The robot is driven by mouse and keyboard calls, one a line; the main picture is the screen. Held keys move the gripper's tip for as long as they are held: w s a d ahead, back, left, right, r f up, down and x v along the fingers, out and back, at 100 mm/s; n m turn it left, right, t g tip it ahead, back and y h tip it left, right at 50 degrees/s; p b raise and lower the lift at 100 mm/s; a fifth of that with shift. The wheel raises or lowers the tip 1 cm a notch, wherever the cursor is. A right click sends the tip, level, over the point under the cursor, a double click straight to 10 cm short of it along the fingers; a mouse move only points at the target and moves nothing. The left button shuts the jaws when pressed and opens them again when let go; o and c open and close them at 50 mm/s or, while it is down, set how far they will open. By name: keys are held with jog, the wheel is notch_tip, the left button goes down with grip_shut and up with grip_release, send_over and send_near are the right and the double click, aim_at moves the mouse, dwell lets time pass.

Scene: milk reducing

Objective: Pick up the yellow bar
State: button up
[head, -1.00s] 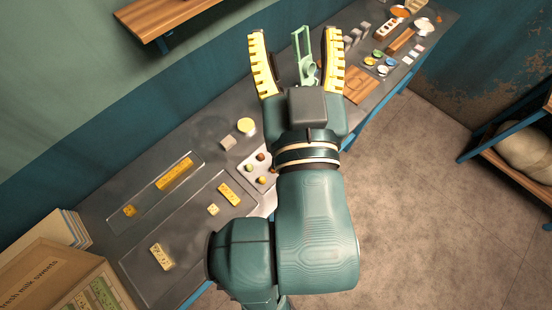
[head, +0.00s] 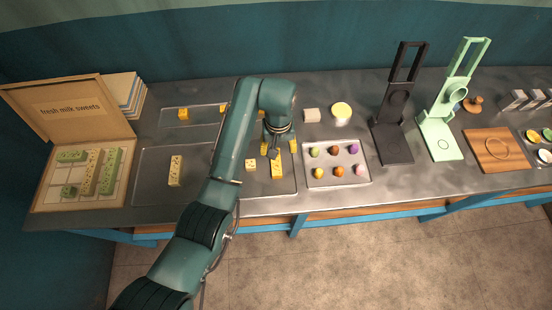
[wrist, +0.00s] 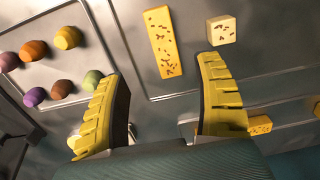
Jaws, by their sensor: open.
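The yellow bar (head: 277,169), speckled brown, lies on the right part of the front metal tray (head: 215,190). In the wrist view the yellow bar (wrist: 161,42) shows ahead, between the lines of my fingers. My gripper (head: 278,149) is open above the tray, close to the bar's far end in the head view. In the wrist view my gripper (wrist: 160,72) has both yellow ribbed fingers spread, with nothing between them. A small pale speckled cube (head: 250,165) lies left of the bar; it also shows in the wrist view (wrist: 221,30).
A back tray (head: 160,121) holds yellow pieces, partly hidden by my arm. A tray of coloured sweets (head: 337,178) stands close on the right. An open sweets box (head: 45,205) stands at left.

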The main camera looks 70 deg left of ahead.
aim_at(276, 163)
notch_tip(276, 163, down, 5)
jog(key=shift+f+b, duration=0.1)
jog(key=shift+b, duration=0.2)
jog(key=f, duration=0.4)
jog(key=shift+s+f+b, duration=0.35)
jog(key=shift+s, duration=0.05)
jog(key=shift+w+f, duration=0.1)
jog(key=shift+f, duration=0.25)
jog(key=shift+c, duration=0.3)
grip_shut()
